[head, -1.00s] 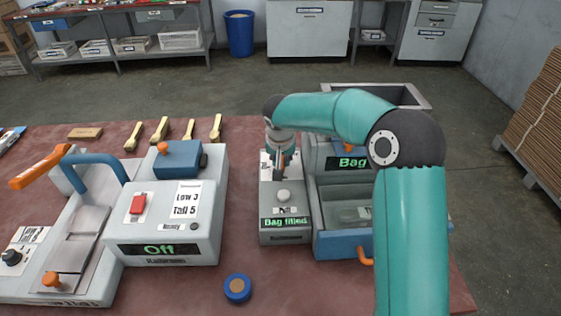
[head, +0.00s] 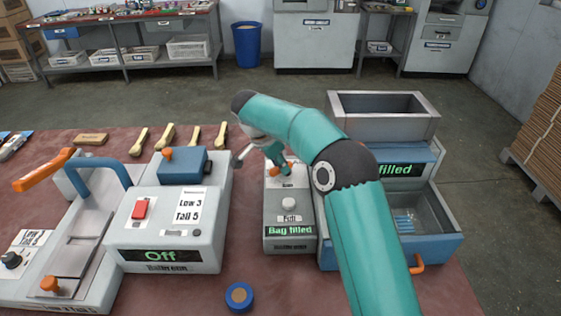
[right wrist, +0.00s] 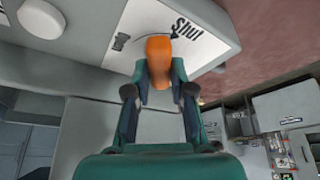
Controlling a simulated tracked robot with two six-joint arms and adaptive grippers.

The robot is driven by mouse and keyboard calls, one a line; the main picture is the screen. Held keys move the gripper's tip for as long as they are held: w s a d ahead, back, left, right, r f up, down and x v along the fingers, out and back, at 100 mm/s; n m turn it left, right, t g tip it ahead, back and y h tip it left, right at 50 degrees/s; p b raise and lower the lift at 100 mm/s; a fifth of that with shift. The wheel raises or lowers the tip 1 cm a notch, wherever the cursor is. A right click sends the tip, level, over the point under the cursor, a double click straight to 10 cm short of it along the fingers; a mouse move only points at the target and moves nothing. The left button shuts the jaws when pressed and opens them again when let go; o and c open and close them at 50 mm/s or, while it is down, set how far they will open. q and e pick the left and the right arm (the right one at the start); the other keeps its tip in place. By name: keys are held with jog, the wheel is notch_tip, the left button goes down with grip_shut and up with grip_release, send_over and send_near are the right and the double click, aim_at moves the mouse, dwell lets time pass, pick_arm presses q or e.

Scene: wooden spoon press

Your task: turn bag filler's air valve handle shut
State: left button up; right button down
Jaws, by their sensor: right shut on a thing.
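The bag filler's grey control box (head: 291,218) stands at the middle of the bench, with a round white knob and a "Bag filled" display. The orange air valve handle (right wrist: 160,58) sits by a white label reading "Shut" (right wrist: 186,28) in the right wrist view. In the head view only a little orange shows at the box's far end. My right gripper (right wrist: 160,88) is shut on the handle, a finger on each side. The handle's end lies just left of the word "Shut"; whether it is fully turned, I cannot tell. My left gripper is not in view.
The blue-grey filler body (head: 440,245) with its open hopper (head: 385,128) stands close to the box's right. A grey press (head: 165,230) reading "Off" stands to the left. A blue roll (head: 239,297) lies in front. Several wooden spoons (head: 166,136) lie behind.

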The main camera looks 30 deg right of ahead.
jog(key=m+p, duration=0.2)
jog(key=w+m+g+p, duration=0.1)
jog(key=p, duration=0.2)
jog(key=m+g+p, duration=0.1)
jog(key=m+p, duration=0.1)
jog(key=p, duration=0.1)
jog(key=shift+w+a+r+m+y, duration=0.1)
jog(key=shift+w+r+m+y, duration=0.2)
jog(key=shift+r, duration=0.05)
jog(key=shift+w+f+m+p, duration=0.2)
jog(key=shift+m+p, duration=0.5)
jog(key=shift+p, duration=0.45)
jog(key=c, duration=1)
grip_release()
jog(key=shift+f, duration=0.1)
jog(key=shift+g, duration=0.3)
jog(key=shift+s, duration=0.15)
jog(key=shift+d, duration=0.2)
